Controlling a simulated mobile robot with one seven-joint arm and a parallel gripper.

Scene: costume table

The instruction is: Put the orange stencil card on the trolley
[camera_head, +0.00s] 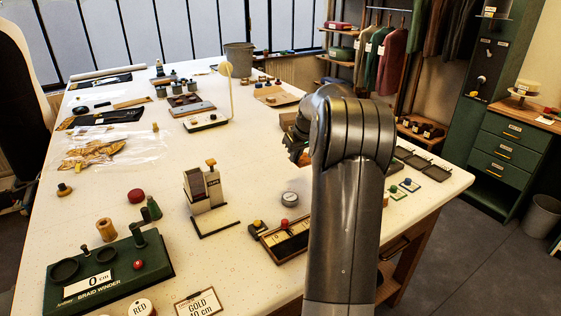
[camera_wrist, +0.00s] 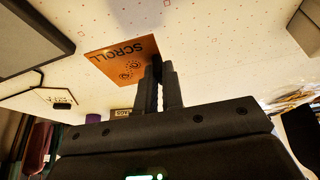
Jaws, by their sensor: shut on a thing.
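The orange stencil card (camera_wrist: 112,62) with the dark word SCROLL and curl shapes shows in the wrist view. My gripper (camera_wrist: 160,66) is shut on its edge, and the card sticks out to the left of the fingers. The pale speckled tabletop lies behind it; I cannot tell how high the card is above it. In the head view my gripper (camera_head: 299,152) is mostly hidden behind my arm, over the right part of the table. I cannot make out a trolley in either view.
A dial gauge (camera_head: 290,199) and a dark sample tray (camera_head: 283,239) are on the table (camera_head: 165,185) near my arm. A braid winder (camera_head: 110,275) sits at front left. A green drawer cabinet (camera_head: 507,152) and a grey bin (camera_head: 541,214) stand right. Open floor lies between.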

